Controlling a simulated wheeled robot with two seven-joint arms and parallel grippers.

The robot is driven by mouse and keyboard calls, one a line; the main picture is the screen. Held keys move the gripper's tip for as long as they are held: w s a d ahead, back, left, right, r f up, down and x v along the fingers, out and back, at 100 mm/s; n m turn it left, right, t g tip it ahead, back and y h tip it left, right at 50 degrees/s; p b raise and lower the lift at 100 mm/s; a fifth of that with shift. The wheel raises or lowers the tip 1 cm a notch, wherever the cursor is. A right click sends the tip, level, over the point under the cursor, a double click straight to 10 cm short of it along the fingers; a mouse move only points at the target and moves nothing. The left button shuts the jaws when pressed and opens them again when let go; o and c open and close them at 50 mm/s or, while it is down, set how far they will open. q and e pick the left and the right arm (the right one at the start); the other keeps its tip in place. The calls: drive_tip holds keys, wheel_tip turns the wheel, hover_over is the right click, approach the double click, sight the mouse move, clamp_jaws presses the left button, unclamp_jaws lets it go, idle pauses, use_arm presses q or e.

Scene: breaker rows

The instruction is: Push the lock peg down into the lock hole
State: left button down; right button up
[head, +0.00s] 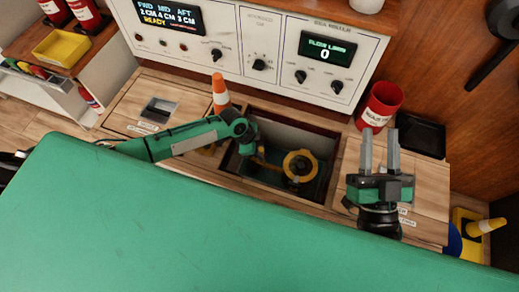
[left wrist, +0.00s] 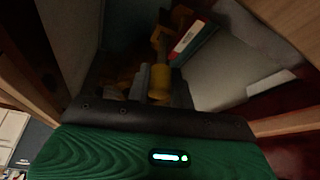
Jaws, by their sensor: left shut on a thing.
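My left arm reaches into the dark recess (head: 330,147) in the wooden bench; its gripper is mostly hidden there in the head view. In the left wrist view my left gripper (left wrist: 161,88) is shut on a yellow cylindrical piece (left wrist: 160,78), which looks like the lock peg. The peg's lower end and the lock hole cannot be made out. A yellow ring-shaped wheel (head: 300,165) is in the recess, to the right of my left gripper. My right gripper (head: 380,150) is open and empty, over the wooden top right of the recess.
A control panel (head: 240,50) stands behind the recess. An orange cone (head: 219,92) stands at its back left edge. A red bin (head: 380,105) and a black tray (head: 421,136) are at the right. The recess walls are close around my left gripper.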

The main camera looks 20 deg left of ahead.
use_arm(q)
drive_tip(key=shift+f+b, duration=0.65)
drive_tip(key=shift+f, duration=0.6)
drive_tip(key=c, duration=1.1)
unclamp_jaws()
drive_tip(key=shift+c, duration=0.2)
drive_tip(key=shift+r, duration=0.1)
drive_tip(key=p+v, duration=0.3)
drive_tip(key=v, duration=1)
drive_tip(key=shift+a+r, duration=0.2)
drive_tip(key=shift+r, duration=0.1)
drive_tip(key=shift+s, duration=0.15)
